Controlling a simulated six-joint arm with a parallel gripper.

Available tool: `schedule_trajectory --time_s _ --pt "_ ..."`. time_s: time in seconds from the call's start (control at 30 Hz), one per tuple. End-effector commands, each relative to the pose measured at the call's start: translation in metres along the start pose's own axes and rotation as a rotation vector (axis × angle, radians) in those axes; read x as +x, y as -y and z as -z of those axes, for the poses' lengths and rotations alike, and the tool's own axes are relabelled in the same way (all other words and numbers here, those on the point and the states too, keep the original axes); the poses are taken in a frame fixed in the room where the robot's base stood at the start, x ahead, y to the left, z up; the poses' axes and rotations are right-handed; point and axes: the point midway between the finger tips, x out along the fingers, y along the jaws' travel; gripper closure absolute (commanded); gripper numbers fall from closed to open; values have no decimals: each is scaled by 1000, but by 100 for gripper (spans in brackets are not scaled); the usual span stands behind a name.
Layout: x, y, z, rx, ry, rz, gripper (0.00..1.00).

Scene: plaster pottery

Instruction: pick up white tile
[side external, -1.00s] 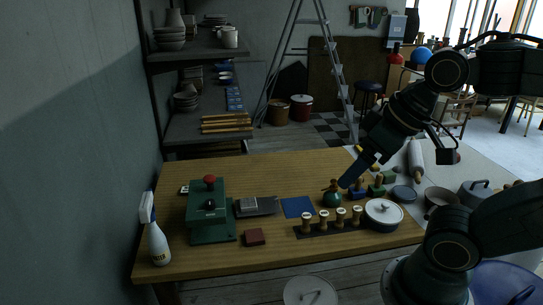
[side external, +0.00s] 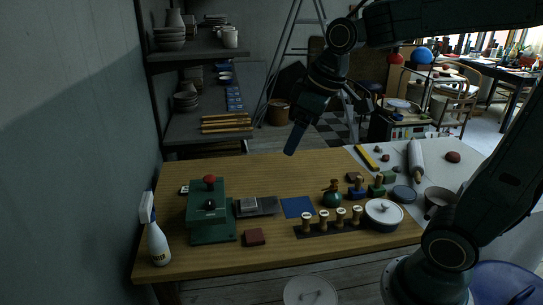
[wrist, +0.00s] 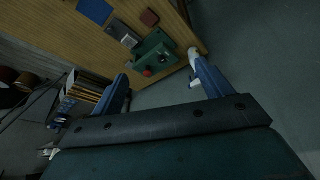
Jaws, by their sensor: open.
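A small pale square piece (side external: 249,203), which looks like the white tile, lies on a dark grey plate (side external: 268,206) on the wooden table, left of a blue square. The plate also shows in the wrist view (wrist: 117,29), with a lighter patch that seems to be the pale piece. My gripper (side external: 296,138) is high above the back of the table, apart from everything. In the wrist view, my blue fingers (wrist: 160,68) stand wide apart with nothing between them.
A green press with a red knob (side external: 209,212) stands left of the plate. A spray bottle (side external: 157,240) is at the left edge. The table's back middle is clear.

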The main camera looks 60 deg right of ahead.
Motion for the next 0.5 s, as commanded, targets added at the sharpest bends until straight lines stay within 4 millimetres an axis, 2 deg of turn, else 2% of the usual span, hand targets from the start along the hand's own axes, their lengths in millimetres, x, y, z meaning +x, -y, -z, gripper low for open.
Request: schedule_trajectory --time_s 0.2,0.5 --pt "32 -28 35 -79 33 27 22" --pt "85 -69 71 -186 64 70 22"
